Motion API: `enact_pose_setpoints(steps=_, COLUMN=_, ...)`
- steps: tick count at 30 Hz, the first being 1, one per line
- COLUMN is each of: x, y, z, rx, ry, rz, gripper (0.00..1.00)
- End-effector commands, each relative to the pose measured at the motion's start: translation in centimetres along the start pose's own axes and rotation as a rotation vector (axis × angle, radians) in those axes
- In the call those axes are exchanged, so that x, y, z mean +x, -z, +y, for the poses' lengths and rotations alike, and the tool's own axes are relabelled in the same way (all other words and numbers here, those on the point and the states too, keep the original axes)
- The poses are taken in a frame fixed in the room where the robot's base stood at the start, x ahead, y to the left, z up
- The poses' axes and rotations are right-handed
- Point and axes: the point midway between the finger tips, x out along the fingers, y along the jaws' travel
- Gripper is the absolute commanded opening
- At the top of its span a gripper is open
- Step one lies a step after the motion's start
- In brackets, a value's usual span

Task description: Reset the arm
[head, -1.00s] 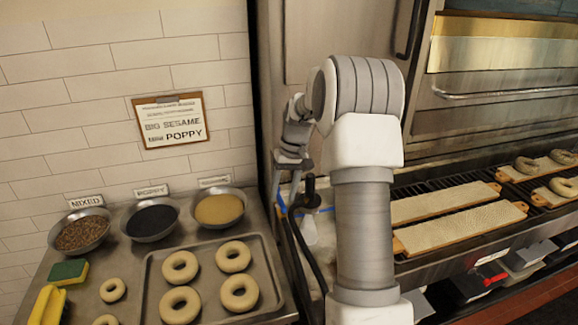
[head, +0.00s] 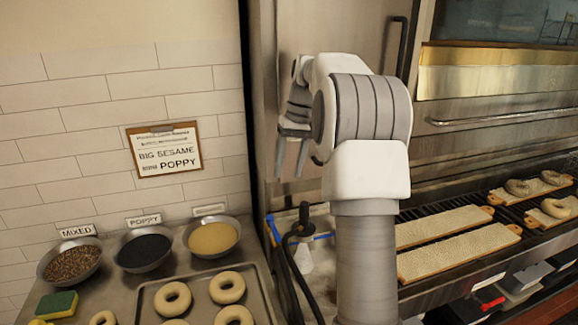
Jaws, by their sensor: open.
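My gripper (head: 291,158) hangs in the air left of my arm's elbow, in front of the steel cabinet. Its two fingers point down, apart, with nothing between them. Part of the wrist is hidden behind my own arm. My arm rises from the bottom of the head view and folds over at the top. Below the gripper, a black-topped spray bottle (head: 303,243) stands apart from the fingers.
At left, a steel counter holds a tray (head: 143,301) of bagels, bowls of mixed topping (head: 72,264), poppy (head: 145,252) and sesame (head: 212,237), and a sponge (head: 57,304). At right, boards (head: 459,252) lie on a rack below an oven handle (head: 500,115).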

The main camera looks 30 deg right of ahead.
Motion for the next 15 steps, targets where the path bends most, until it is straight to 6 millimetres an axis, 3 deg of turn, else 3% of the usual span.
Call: enact_pose_setpoints(steps=15, x=-0.41, y=-0.38, z=-0.65, rx=-0.005, ry=-0.008, rz=0.008, gripper=0.51)
